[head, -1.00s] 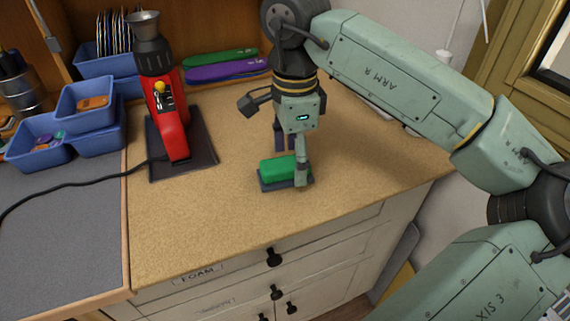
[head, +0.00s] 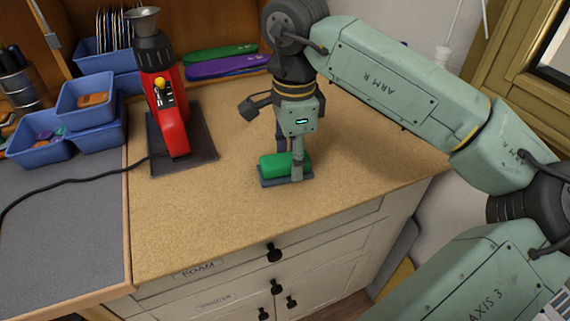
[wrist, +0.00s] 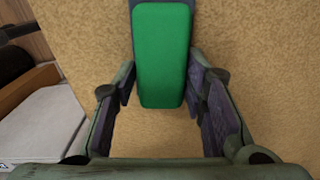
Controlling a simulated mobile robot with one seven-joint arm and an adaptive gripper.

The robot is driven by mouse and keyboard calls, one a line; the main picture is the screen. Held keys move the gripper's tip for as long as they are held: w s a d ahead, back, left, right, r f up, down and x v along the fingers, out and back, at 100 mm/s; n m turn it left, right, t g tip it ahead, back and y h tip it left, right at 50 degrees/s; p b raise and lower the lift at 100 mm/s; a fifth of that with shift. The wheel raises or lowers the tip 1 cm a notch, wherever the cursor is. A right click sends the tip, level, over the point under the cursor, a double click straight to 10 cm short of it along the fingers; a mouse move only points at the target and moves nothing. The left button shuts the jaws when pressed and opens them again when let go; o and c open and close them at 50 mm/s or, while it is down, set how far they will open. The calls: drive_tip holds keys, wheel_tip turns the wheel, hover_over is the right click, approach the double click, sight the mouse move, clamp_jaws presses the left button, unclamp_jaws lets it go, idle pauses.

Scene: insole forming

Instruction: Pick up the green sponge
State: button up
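The green sponge (head: 286,165) lies on a small dark grey holder (head: 270,183) on the tan worktop. In the wrist view the green sponge (wrist: 163,50) runs from the top edge down between the fingers. My gripper (head: 290,162) points down over the right end of the sponge, with one finger in front of it and the other behind. In the wrist view my gripper (wrist: 161,92) is open, with a finger close along each long side. I cannot tell whether the pads touch the sponge.
A red heat tool (head: 172,118) stands on a dark mat (head: 200,150) to the left, its black cable running left. Blue bins (head: 90,105) stand at the back left. Green and purple insoles (head: 222,65) lie at the back. The worktop in front is clear.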

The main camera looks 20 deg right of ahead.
drive_tip(key=shift+f, duration=0.15)
drive_tip(key=c, duration=0.4)
drive_tip(key=shift+o, duration=0.2)
drive_tip(key=shift+w+r+b, duration=0.1)
drive_tip(key=shift+r+b, duration=0.25)
drive_tip(key=shift+r, duration=0.2)
wheel_tip(320, 180, up, 2)
drive_tip(key=shift+r+b, duration=0.25)
drive_tip(key=shift+b, duration=0.15)
drive_tip(key=s+a+b, duration=0.1)
drive_tip(key=s+a, duration=0.2)
drive_tip(key=s, duration=0.4)
drive_tip(key=s+a+r+b, duration=0.1)
drive_tip(key=s+a+b, duration=0.1)
drive_tip(key=s, duration=0.6)
drive_tip(key=shift+a+r+b, duration=0.25)
drive_tip(key=shift+a+b, duration=0.05)
drive_tip(key=shift+a, duration=0.1)
